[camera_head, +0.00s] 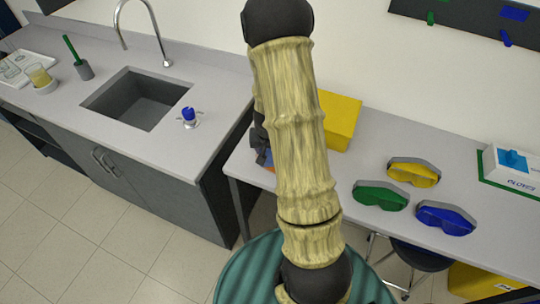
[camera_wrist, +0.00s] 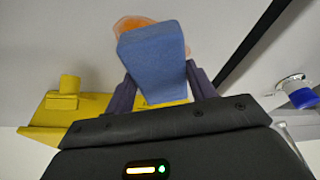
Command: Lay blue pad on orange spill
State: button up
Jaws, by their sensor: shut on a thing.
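The blue pad (camera_wrist: 155,55) is between the two fingers of my gripper (camera_wrist: 160,82) in the wrist view. The gripper is shut on it. In the head view my arm hides most of the gripper and pad. A small orange sliver (camera_head: 270,169) of the spill shows at the arm's left edge, near the bench's left end.
A yellow box (camera_head: 341,120) stands behind my arm. Green goggles (camera_head: 380,195), yellow goggles (camera_head: 413,174) and blue goggles (camera_head: 445,217) lie to the right on the bench (camera_head: 350,228). A gap separates it from the sink counter, with a blue-topped fitting (camera_head: 189,116) near the sink (camera_head: 135,100).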

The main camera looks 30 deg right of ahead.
notch_tip(320, 180, down, 4)
jog(key=shift+s+d+r, duration=0.15)
jog(key=shift+r, duration=0.1)
jog(key=shift+f, duration=0.25)
jog(key=shift+f+b, duration=0.15)
jog(key=shift+b, duration=0.2)
jog(key=o, duration=1)
jog(key=shift+c, duration=0.2)
jog(key=p+v, duration=0.2)
jog(key=v, duration=1)
